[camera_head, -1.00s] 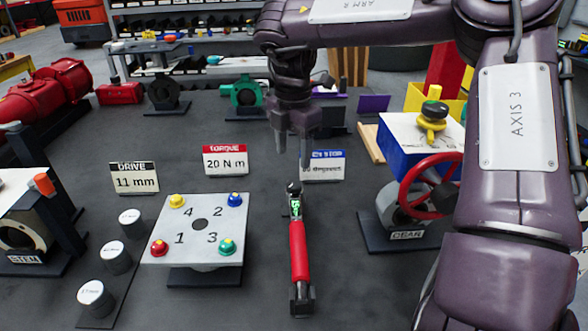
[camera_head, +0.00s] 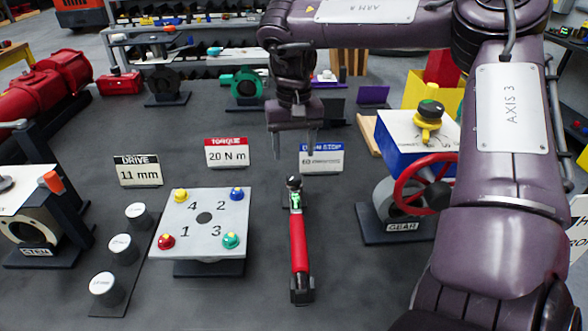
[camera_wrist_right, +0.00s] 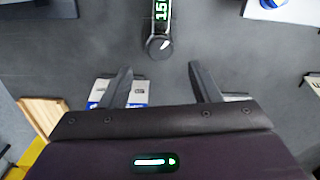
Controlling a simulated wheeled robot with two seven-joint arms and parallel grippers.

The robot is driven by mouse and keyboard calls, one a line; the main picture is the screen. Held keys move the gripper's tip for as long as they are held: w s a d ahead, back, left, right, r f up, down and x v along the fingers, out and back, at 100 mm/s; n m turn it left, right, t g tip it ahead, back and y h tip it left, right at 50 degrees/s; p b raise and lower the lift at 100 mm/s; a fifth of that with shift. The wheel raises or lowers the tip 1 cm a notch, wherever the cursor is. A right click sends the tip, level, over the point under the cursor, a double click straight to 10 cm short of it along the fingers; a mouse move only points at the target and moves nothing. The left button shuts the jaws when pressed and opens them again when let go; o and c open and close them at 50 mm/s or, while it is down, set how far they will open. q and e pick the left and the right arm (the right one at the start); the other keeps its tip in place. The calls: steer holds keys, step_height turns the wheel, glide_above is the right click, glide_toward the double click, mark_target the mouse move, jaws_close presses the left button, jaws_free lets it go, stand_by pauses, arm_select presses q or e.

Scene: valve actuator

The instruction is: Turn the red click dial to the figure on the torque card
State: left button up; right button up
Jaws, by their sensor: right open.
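The torque card (camera_head: 227,153) stands on the bench and reads 20 N m. In front of it and to the right lies a wrench with a red grip (camera_head: 298,245), a round dark head and a small lit green display (camera_head: 296,201). The display shows 15 in the right wrist view (camera_wrist_right: 161,11), partly cut by the frame edge. I cannot make out a separate dial on the red grip. My right gripper (camera_head: 293,153) is open and empty, above and beyond the wrench head (camera_wrist_right: 159,47). It also shows in the right wrist view (camera_wrist_right: 160,78). My left gripper is not in view.
A plate (camera_head: 203,250) with numbered coloured bolts stands left of the wrench. A drive card (camera_head: 138,170) reads 11 mm. A blue-topped card (camera_head: 320,158) stands by my right gripper. A red handwheel (camera_head: 400,185) stands to the right. The bench around the red grip is clear.

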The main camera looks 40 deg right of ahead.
mark_target(294, 176)
step_height(294, 176, down, 7)
steer(key=shift+f+p, duration=0.1)
steer(key=shift+p, duration=0.45)
steer(key=shift+c, duration=0.5)
steer(key=c, duration=0.9)
steer(key=m+b, duration=0.1)
steer(key=b, duration=0.2)
steer(key=m+b, duration=0.2)
steer(key=b, duration=0.1)
steer(key=shift+f+m, duration=0.25)
steer(key=shift+m, duration=0.05)
steer(key=shift+r+m+b, duration=0.15)
steer(key=shift+m+b, duration=0.15)
steer(key=shift+b, duration=0.15)
steer(key=shift+r, duration=0.15)
steer(key=o, duration=1)
